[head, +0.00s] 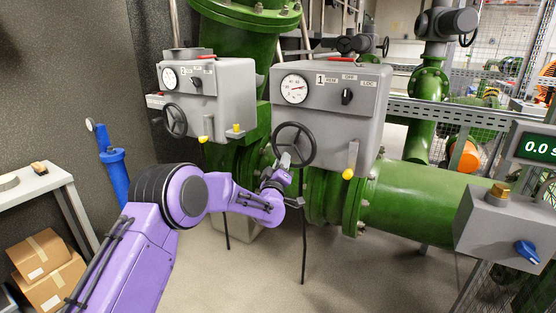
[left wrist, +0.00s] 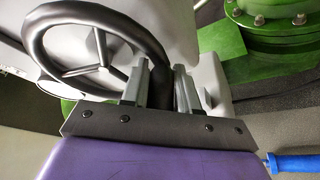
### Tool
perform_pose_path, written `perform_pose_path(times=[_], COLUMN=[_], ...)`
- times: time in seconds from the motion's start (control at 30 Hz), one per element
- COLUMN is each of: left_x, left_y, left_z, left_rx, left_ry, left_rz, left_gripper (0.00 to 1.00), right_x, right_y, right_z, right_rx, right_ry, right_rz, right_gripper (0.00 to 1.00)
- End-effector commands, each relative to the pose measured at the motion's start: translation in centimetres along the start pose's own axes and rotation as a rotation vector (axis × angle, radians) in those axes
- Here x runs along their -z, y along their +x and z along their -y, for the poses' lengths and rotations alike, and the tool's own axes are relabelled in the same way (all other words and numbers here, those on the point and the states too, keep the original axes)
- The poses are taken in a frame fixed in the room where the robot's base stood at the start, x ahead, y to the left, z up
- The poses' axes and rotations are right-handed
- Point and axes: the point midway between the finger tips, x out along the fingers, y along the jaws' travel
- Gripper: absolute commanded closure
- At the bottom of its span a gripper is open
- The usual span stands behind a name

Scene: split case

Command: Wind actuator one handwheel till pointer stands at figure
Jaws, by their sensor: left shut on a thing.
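Actuator one (head: 333,105) is a grey box marked 1 on green pipework. Its round white dial (head: 294,89) has a red pointer directed right and slightly up; the figures are too small to read surely. Its black handwheel (head: 293,145) sits on the front below the dial. My left gripper (head: 284,165) is at the wheel's lower rim. My right gripper is not in view.
Actuator two (head: 210,100), with its own dial and handwheel, stands to the left. A yellow-tipped lever (head: 348,172) hangs at actuator one's right side. A grey box with a blue knob (head: 526,250) is at the right. A side table (head: 40,190) is at the left.

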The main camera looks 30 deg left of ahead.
Motion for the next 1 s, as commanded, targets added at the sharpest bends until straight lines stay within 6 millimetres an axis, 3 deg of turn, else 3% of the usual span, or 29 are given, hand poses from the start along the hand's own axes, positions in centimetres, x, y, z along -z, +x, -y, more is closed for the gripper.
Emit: perform_pose_path(times=[0.4,0.97,1.0], left_x=[-1.6,-1.8,-1.8], left_y=[-0.8,-0.8,-0.8], left_z=[0.0,-0.1,-0.1], left_rx=[0.076,0.084,0.084], left_ry=[-0.154,-0.174,-0.174], left_rz=[0.015,0.016,0.016], left_gripper=[1.00,1.00,0.58], right_x=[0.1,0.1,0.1], right_y=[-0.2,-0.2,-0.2], right_z=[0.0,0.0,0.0], right_rx=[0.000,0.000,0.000], right_ry=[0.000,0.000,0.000], right_rz=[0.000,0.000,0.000], right_gripper=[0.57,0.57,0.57])
